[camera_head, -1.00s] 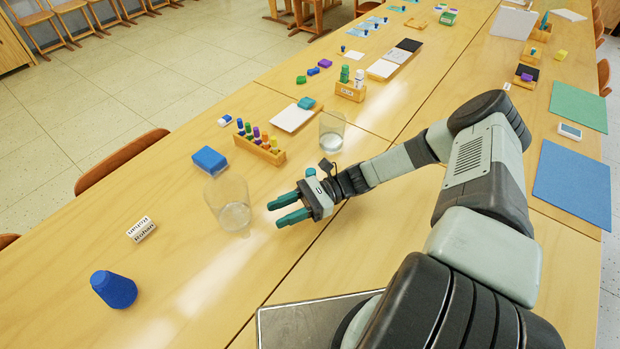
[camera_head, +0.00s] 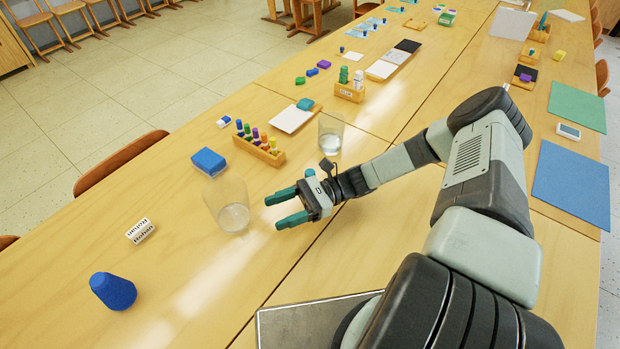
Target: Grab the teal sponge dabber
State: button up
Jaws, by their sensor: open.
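A small teal rounded piece (camera_head: 305,103) lies at the far end of a white pad on a wooden board, beyond the marker rack. A narrow teal object (camera_head: 544,20) stands in a wooden holder at the far right. Both are too small to tell which is the sponge dabber. My gripper (camera_head: 272,212) has teal fingers, spread apart and empty, pointing left over the near table. It is just right of a clear glass and well short of both teal pieces.
The clear glass (camera_head: 231,205) stands close to my fingertips; another glass (camera_head: 331,134) stands behind my wrist. A wooden rack of markers (camera_head: 259,152), a blue block (camera_head: 208,161), a name block (camera_head: 140,231) and a blue cone-like piece (camera_head: 113,290) are around.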

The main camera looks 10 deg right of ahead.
jog(key=w+d+m+t+h, duration=0.1)
jog(key=w+d+m+t, duration=0.1)
jog(key=m+t, duration=0.1)
jog(key=w+d+m+t+h, duration=0.1)
jog(key=w+d+m+t, duration=0.1)
jog(key=t, duration=0.4)
jog(key=w+d+m+t+h, duration=0.2)
jog(key=d+m+t, duration=0.1)
jog(key=m, duration=0.3)
jog(key=shift+w+d+r+t, duration=0.15)
jog(key=shift+r+t, duration=0.25)
jog(key=shift+t, duration=0.5)
jog(key=d+m+h, duration=0.1)
jog(key=d, duration=0.1)
jog(key=d+f+m+t+h, duration=0.1)
jog(key=d+h, duration=0.1)
jog(key=d+f+h, duration=0.1)
jog(key=d, duration=0.1)
jog(key=shift+w+m+t+h, duration=0.15)
jog(key=shift+m+t+h, duration=0.15)
jog(key=shift+m+t, duration=0.1)
jog(key=x, duration=0.4)
jog(key=shift+w+f, duration=0.2)
jog(key=shift+f, duration=0.05)
jog(key=shift+r+x, duration=0.2)
jog(key=shift+x, duration=2.9)
jog(key=shift+w, duration=0.1)
jog(key=c, duration=1)
jog(key=shift+r, duration=0.1)
